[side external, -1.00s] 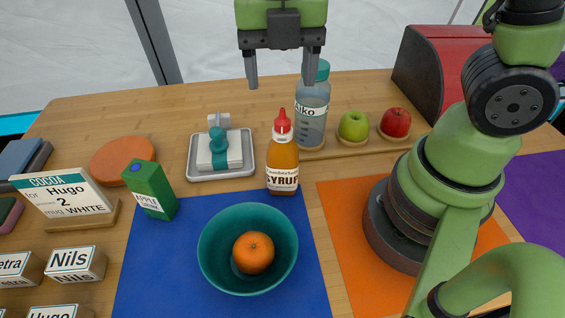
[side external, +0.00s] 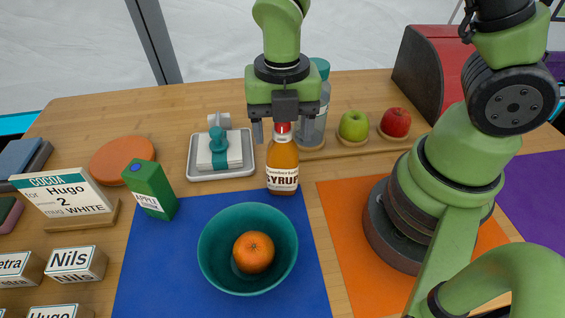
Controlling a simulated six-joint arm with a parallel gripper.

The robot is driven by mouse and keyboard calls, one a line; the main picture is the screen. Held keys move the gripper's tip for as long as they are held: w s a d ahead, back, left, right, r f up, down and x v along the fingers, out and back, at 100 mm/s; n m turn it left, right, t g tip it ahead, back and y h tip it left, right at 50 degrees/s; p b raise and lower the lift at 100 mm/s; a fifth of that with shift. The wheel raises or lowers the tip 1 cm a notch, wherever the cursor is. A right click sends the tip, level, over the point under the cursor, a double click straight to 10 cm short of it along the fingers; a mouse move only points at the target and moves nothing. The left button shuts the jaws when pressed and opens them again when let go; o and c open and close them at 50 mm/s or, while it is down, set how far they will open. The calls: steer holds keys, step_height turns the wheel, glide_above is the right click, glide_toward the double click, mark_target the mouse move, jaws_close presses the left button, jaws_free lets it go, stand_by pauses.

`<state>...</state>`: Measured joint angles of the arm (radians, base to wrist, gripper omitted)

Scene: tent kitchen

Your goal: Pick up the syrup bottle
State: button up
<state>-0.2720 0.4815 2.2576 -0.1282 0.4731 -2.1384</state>
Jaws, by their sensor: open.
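The syrup bottle (side external: 283,164) is amber with a red cap and a label reading SYRUP. It stands upright at the back edge of the blue mat. My gripper (side external: 281,136) points down at the top of the bottle, with its fingers open. One finger shows left of the red cap and the other right of it. In this view the fingers look level with the cap. I cannot tell whether they touch it or how they line up in depth. My gripper hides the tip of the cap.
A clear bottle (side external: 314,130) stands close behind right, partly hidden. A green apple (side external: 354,126) and red apple (side external: 396,122) sit to the right. A grey tray (side external: 190,160) is left. A teal bowl (side external: 212,262) with an orange (side external: 253,252) is in front, beside a green carton (side external: 149,189).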

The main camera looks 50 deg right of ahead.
jaws_close()
steer(key=shift+r, duration=0.15)
